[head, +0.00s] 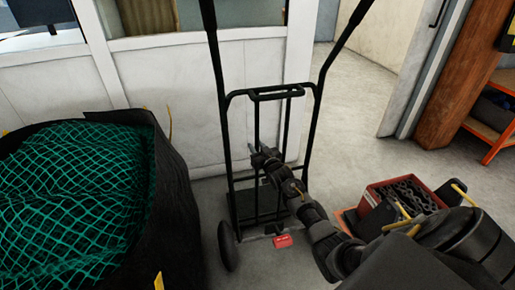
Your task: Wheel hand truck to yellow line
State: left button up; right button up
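The black hand truck (228,150) stands upright in the middle of the head view, in front of a white panelled wall. Its two tall handles rise past the top edge, and a wheel (228,246) shows at lower left. My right arm reaches in from the lower right, across the front of the truck's frame. My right gripper (263,157) is near the middle of the frame, below the crossbar. I cannot tell whether it touches the frame or whether its fingers are open. My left gripper is out of view. No yellow line shows on the visible floor.
A large black bag (175,190) holding green netting (75,185) stands close on the left. A red crate (378,203) with dark contents sits on the floor at right, partly behind my arm. An orange shelf (490,135) stands far right. Grey floor (360,130) is clear towards the doorway.

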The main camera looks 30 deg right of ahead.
grip_shut()
dwell(1.2)
